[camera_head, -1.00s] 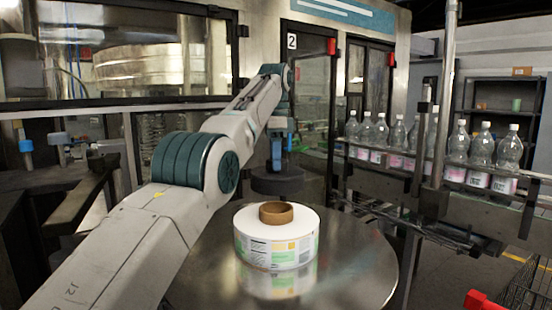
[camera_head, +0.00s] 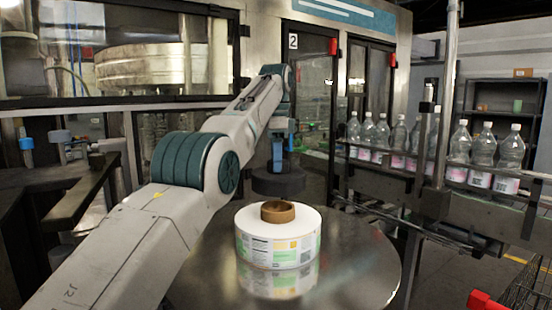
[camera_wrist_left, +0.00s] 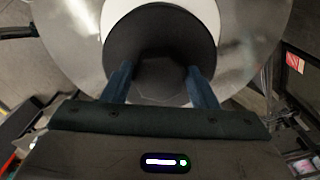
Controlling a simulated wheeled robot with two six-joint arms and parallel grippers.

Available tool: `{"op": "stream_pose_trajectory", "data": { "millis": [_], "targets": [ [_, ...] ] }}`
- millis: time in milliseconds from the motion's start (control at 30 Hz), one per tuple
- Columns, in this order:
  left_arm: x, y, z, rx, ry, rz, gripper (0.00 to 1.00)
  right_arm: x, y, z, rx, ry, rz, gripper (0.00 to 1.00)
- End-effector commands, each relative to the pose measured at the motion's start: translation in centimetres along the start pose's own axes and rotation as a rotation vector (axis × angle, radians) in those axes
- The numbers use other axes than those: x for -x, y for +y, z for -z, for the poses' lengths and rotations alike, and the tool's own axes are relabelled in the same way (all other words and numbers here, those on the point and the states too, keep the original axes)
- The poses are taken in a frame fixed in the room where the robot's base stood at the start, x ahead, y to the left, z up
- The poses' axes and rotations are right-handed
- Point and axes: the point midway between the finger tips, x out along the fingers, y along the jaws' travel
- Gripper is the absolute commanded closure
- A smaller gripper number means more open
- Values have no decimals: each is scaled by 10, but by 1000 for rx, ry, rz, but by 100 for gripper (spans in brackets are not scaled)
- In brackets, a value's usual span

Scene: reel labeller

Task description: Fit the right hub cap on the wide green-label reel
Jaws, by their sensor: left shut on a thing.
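The wide reel (camera_head: 278,247) with green and yellow label print lies flat on the round steel table (camera_head: 345,270). Its brown core (camera_head: 278,211) stands a little above the white top face. My left gripper (camera_head: 277,168) points down behind and above the reel, shut on a dark round hub cap (camera_head: 278,181). The cap hangs apart from the core, seemingly on its far side. In the left wrist view the cap (camera_wrist_left: 160,40) sits between the two blue fingers (camera_wrist_left: 160,85), with the reel's white face (camera_wrist_left: 208,14) partly hidden behind it. My right gripper is not in view.
Bottles with pink labels (camera_head: 398,140) stand on a conveyor at the right. A dark bracket (camera_head: 80,195) stands at the left. A machine door marked 2 (camera_head: 310,90) is behind. A wire basket with a red handle (camera_head: 487,301) is at the lower right.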

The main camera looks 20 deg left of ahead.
Motion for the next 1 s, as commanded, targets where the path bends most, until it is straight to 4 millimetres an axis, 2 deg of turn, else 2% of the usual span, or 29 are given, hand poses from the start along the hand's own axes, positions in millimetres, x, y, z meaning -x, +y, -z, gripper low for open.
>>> {"op": "stream_pose_trajectory", "data": {
  "millis": [400, 1000],
  "targets": [
    [1, -1, -2, 0, 0, 1, 79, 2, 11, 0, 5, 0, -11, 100],
    [-25, -1, -2, 0, 0, 1, 79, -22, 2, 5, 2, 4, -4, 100]
  ]
}}
